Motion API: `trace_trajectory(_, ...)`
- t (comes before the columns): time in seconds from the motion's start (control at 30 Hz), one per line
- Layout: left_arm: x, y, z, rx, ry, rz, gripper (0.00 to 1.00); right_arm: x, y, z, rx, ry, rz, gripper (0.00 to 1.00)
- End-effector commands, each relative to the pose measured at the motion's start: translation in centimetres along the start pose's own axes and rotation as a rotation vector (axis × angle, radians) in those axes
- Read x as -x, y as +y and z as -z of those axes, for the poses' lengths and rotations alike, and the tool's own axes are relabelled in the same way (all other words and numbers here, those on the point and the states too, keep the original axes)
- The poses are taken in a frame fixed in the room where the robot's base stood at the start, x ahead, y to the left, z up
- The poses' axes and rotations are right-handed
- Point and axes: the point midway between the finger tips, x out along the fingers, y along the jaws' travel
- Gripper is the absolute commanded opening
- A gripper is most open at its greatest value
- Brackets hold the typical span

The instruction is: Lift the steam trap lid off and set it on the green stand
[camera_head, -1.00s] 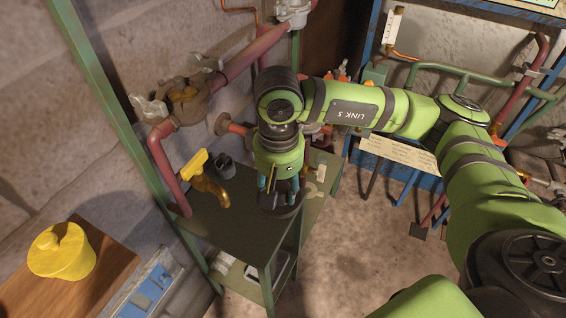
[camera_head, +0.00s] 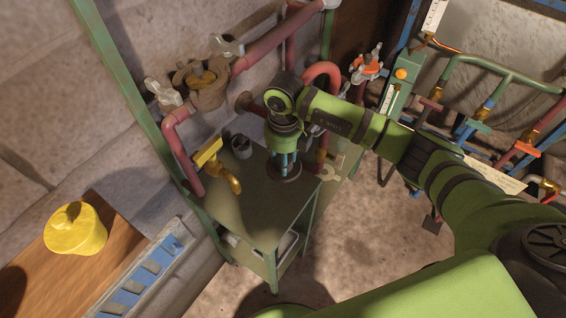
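The green stand (camera_head: 262,216) is a small metal table beside the wall pipes. A dark round lid-like disc (camera_head: 286,178) lies at its back right, looking flat on the top. My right gripper (camera_head: 284,168) points down over the disc, its blue-grey fingers reaching to its upper side. The fingers look a little apart, but their grip on the disc's middle is too small to make out. The brown-grey steam trap body (camera_head: 207,92) sits in the red pipe on the wall, with a brassy middle showing. My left gripper is out of view.
A yellow-handled brass valve (camera_head: 212,160) and a dark cup (camera_head: 241,147) stand on or over the stand's left side. A yellow lidded pot (camera_head: 75,229) sits on a wooden top at left. The stand's front top is bare. Pipes and valves crowd the right.

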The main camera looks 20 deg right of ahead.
Motion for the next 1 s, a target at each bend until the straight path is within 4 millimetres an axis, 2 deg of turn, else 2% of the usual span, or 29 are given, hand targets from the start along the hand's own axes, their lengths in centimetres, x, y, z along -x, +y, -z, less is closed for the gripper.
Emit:
trace_trajectory(0.1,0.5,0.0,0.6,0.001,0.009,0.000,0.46,-1.3,0.2,-0.1,-0.272,0.000,-0.005,0.00)
trace_trajectory(0.2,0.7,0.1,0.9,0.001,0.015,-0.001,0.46,-2.3,0.3,-0.1,-0.442,-0.002,-0.005,0.00)
trace_trajectory(0.33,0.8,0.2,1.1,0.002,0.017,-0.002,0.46,-3.0,0.2,-0.1,-0.570,-0.005,-0.005,0.00)
trace_trajectory(0.67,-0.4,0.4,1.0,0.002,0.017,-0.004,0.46,-4.7,0.2,0.0,-0.613,-0.005,-0.004,0.00)
trace_trajectory(1.0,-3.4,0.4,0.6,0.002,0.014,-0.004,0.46,-8.4,0.3,-0.1,-0.611,-0.005,-0.006,0.00)
